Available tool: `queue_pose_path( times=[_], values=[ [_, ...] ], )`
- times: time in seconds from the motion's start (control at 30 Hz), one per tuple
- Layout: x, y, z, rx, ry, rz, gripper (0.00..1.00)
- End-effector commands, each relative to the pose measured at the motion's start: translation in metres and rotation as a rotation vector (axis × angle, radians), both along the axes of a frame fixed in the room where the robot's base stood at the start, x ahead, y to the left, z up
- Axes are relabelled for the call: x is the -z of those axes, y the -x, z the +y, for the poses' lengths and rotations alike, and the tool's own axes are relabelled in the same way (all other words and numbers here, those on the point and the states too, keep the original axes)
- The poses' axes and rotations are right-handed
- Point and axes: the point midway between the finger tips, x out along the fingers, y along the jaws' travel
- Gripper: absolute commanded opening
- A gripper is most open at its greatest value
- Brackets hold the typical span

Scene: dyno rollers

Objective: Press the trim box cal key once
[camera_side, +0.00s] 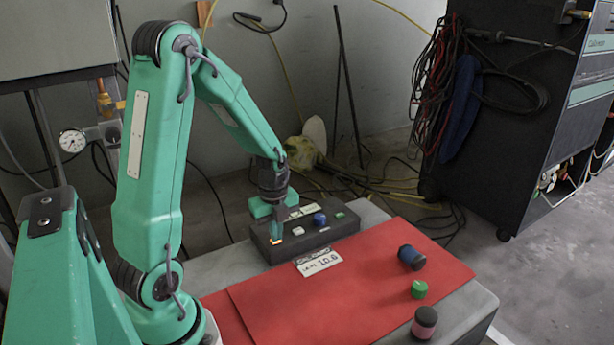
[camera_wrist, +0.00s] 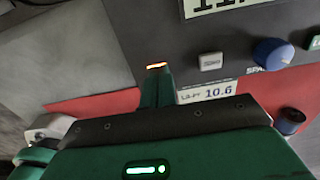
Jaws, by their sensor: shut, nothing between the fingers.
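The trim box (camera_side: 330,232) is a dark grey box at the back edge of the red mat; its face (camera_wrist: 225,40) fills the upper wrist view. It bears a pale grey key (camera_wrist: 210,61), a blue knob (camera_wrist: 272,54) and a green key (camera_wrist: 315,41). The lettering is too small to tell which is the cal key. My gripper (camera_side: 276,236) is shut and empty, pointing down at the left end of the box, left of the grey key. In the wrist view an orange glowing strip (camera_wrist: 157,66) shows at the fingertips (camera_wrist: 157,76); contact cannot be told.
A card (camera_side: 319,262) reading 10.6 lies in front of the box on the red mat (camera_side: 350,305). A dark blue cylinder (camera_side: 411,257), a green cylinder (camera_side: 419,289) and a dark and pink cylinder (camera_side: 424,322) are at the mat's right. The mat's middle is clear.

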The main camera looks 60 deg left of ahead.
Motion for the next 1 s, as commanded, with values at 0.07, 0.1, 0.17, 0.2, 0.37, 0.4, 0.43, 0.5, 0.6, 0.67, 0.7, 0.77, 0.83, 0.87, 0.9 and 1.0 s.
queue_pose_path(
  times=[0.07,0.1,0.17,0.2,0.37,0.4,0.43,0.5,0.6,0.67,0.7,0.77,0.83,0.87,0.9,1.0],
  values=[
    [0.011,0.004,-0.002,-0.001,0.007,0.013,0.0],
    [0.011,0.004,-0.002,-0.001,0.007,0.013,0.0],
    [0.01,0.004,-0.002,-0.001,0.007,0.013,0.0],
    [0.01,0.004,-0.002,-0.001,0.007,0.012,0.0],
    [0.004,0.004,-0.002,-0.001,0.005,0.01,0.0],
    [0.001,0.004,-0.002,-0.001,0.005,0.01,0.0],
    [-0.001,0.004,-0.002,-0.001,0.005,0.01,0.0],
    [-0.007,0.003,-0.002,-0.001,0.005,0.01,0.0],
    [-0.02,0.002,-0.001,-0.001,0.002,0.004,0.0],
    [-0.028,0.001,0.0,0.0,0.001,0.001,0.0],
    [-0.034,0.001,0.0,0.0,0.0,0.0,0.0],
    [-0.043,0.0,0.0,0.0,-0.002,-0.004,0.0],
    [-0.055,0.0,0.0,0.0,-0.002,-0.005,0.0],
    [-0.06,0.0,0.0,0.0,-0.002,-0.004,0.0],
    [-0.066,0.0,0.0,0.0,-0.002,-0.004,0.0],
    [-0.084,-0.001,0.0,0.0,-0.003,-0.006,0.0]
  ],
)
